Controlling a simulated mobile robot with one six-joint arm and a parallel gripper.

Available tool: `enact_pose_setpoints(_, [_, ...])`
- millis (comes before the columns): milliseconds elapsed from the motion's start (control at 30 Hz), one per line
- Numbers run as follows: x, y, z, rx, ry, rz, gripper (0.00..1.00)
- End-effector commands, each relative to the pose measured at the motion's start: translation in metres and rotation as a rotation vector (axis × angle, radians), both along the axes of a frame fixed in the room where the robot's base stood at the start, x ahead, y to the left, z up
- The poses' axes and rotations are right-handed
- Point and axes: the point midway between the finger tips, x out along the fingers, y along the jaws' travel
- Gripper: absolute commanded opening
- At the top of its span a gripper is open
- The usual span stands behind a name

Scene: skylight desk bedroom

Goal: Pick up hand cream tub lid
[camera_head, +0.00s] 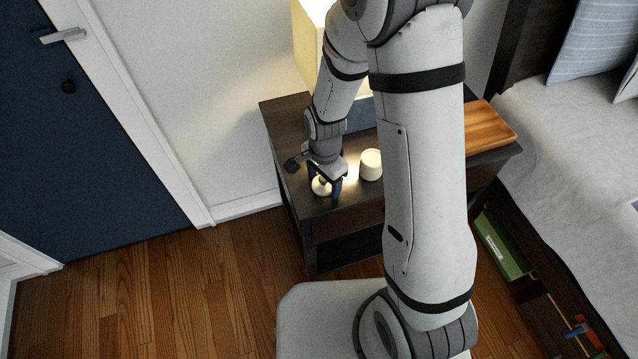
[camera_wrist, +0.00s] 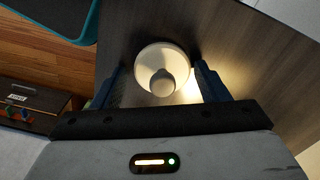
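The hand cream tub lid (camera_wrist: 150,58) is a round, pale piece with a raised knob in its middle. It lies on the dark nightstand top (camera_wrist: 118,40). In the head view the lid (camera_head: 320,187) shows low between my fingers, near the nightstand's front left corner. My gripper (camera_wrist: 165,85) points down over it. Its two blue fingers stand open on either side of the lid. I cannot tell whether either finger touches it. A white cylindrical tub or cup (camera_head: 370,164) stands to the right of my gripper.
A lit lamp (camera_head: 308,45) stands at the back of the nightstand. A wooden board or box (camera_head: 490,126) lies at its right end. The bed (camera_head: 570,150) is at the right, with a green box (camera_head: 503,245) below. The wooden floor (camera_head: 200,290) at the left is clear.

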Motion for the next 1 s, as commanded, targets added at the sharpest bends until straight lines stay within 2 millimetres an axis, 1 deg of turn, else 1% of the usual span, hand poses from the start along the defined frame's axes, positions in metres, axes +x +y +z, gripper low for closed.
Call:
enact_pose_setpoints(33, [0.000, 0.000, 0.000, 0.000, 0.000, 0.000, 0.64])
enact_pose_setpoints(67, [0.000, 0.000, 0.000, 0.000, 0.000, 0.000, 0.61])
enact_pose_setpoints(400, [0.000, 0.000, 0.000, 0.000, 0.000, -0.001, 0.34])
enact_pose_setpoints(667, [0.001, 0.000, 0.003, 0.001, -0.001, -0.001, 0.33])
enact_pose_setpoints(767, [0.001, 0.000, 0.014, 0.001, -0.003, -0.001, 0.33])
enact_pose_setpoints(867, [0.001, 0.000, 0.032, 0.002, -0.005, -0.001, 0.33])
enact_pose_setpoints(1000, [0.001, -0.001, 0.061, 0.002, -0.005, -0.002, 0.33])
